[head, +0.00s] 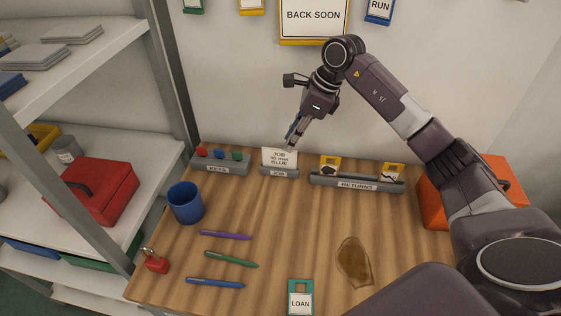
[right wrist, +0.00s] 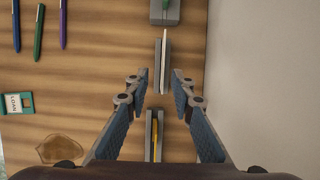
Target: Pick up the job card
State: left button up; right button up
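The job card (head: 279,157), white with "JOB 35 mm BLUE" on it, stands upright in a small grey holder (head: 279,172) labelled JOB at the back of the wooden table. In the right wrist view the card (right wrist: 166,60) shows edge-on as a thin white strip in its holder. My right gripper (head: 291,142) is just above the card's top right part. In the right wrist view my right gripper (right wrist: 161,82) is open, with one finger on each side of the card's line; I cannot tell whether either touches it. My left gripper is not in view.
A grey KEYS rack (head: 222,169) stands left of the holder, and a RETURNS rack (head: 357,185) with two yellow-topped tags right of it. A blue cup (head: 185,202), several pens, a red padlock (head: 156,262), a LOAN tag (head: 300,298) and a brown stain (head: 353,263) are in front.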

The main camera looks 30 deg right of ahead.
aim_at(279, 154)
jog(key=p+x, duration=0.1)
jog(key=x, duration=0.1)
jog(key=p+x, duration=0.1)
jog(key=x, duration=0.1)
jog(key=p+x, duration=0.1)
jog(key=x, duration=0.2)
jog(key=shift+w, duration=0.3)
jog(key=shift+w+a+f, duration=0.1)
jog(key=shift+f, duration=0.35)
grip_shut()
